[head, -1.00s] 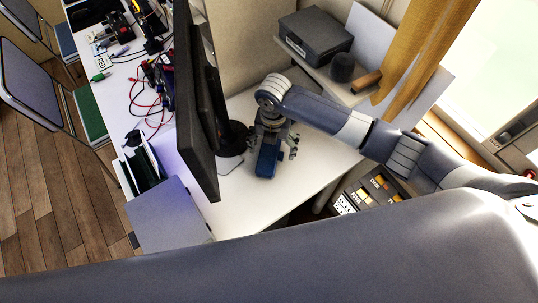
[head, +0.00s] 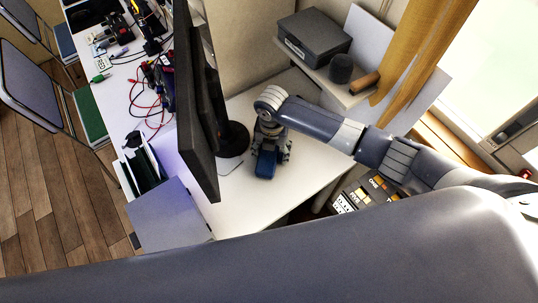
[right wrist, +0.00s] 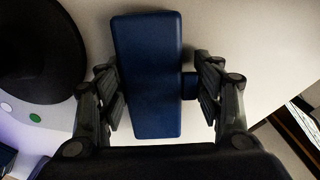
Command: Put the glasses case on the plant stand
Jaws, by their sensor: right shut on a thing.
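The dark blue glasses case (head: 265,168) is on or just above the white desk, beside the monitor's base. In the right wrist view the case (right wrist: 147,80) is an upright rounded block between the fingers, with a small blue piece jutting from its right side. My right gripper (head: 271,152) is shut on it from above, one finger on each side; in the right wrist view the gripper (right wrist: 160,85) spans the case. I cannot tell whether the case is clear of the desk. My left gripper is not in view. I cannot make out a plant stand.
A black monitor (head: 195,110) stands close left of the gripper. A shelf (head: 345,93) behind carries a dark box (head: 315,38) and a dark cylinder (head: 341,68). Cables (head: 148,100) and tools lie on the far left desk. The white desk (head: 310,165) is bare to the right.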

